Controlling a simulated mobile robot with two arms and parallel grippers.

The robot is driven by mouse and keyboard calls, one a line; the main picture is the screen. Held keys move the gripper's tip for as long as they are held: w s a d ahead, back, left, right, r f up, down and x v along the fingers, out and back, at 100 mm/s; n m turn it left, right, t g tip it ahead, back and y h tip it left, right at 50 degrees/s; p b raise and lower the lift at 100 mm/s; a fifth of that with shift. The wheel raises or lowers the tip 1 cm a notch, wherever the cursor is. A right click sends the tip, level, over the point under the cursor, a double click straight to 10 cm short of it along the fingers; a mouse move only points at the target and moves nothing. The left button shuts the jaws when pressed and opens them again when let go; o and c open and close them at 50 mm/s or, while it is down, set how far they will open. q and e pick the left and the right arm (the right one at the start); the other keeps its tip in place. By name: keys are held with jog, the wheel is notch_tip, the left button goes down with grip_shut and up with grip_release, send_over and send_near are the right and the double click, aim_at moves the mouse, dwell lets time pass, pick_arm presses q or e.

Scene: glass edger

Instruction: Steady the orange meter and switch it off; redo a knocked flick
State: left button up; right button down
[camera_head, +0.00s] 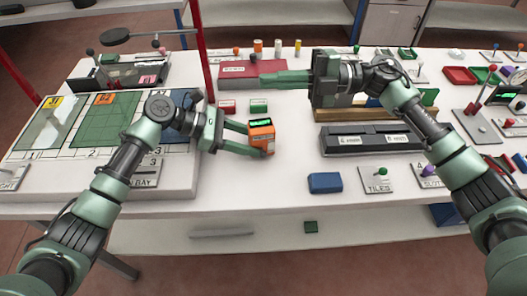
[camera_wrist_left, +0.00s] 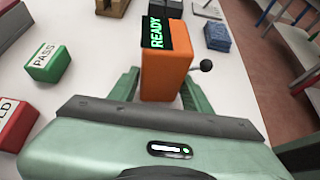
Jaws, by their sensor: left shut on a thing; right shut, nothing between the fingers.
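The orange meter (camera_head: 262,140) stands upright on the white table, left of centre. Its display is lit green, and in the left wrist view the meter (camera_wrist_left: 166,75) reads READY. A small lever with a dark ball knob (camera_wrist_left: 206,65) sticks out from its right side in that view. My left gripper (camera_head: 248,138) is shut on the meter, one finger on each side; the fingers also show in the left wrist view (camera_wrist_left: 160,92). My right gripper (camera_head: 268,80) is shut and empty, its fingers pointing left above the red case, behind the meter.
Small red (camera_head: 227,106) and green (camera_head: 259,106) blocks lie behind the meter; the green one reads PASS in the wrist view. A blue block (camera_head: 325,182) and the TILES lever plate (camera_head: 377,180) are at front right. A dark grey case (camera_head: 370,139) lies right. Table directly before the meter is clear.

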jog(key=s+a+f+n+g+h, duration=0.2)
jog(key=s+a+n+g+h, duration=0.1)
jog(key=s+a+n+h, duration=0.3)
jog(key=n+t+h, duration=0.3)
jog(key=n+h, duration=0.5)
jog(key=h, duration=0.4)
send_over(264, 153)
notch_tip(264, 153, down, 6)
jog(key=shift+s+a+f, duration=0.1)
jog(key=shift+a+f, duration=0.05)
jog(key=shift+f, duration=0.05)
jog(key=shift+t, duration=0.3)
jog(key=shift+d+f, duration=0.2)
jog(key=shift+f, duration=2.2)
jog(key=shift+f, duration=0.1)
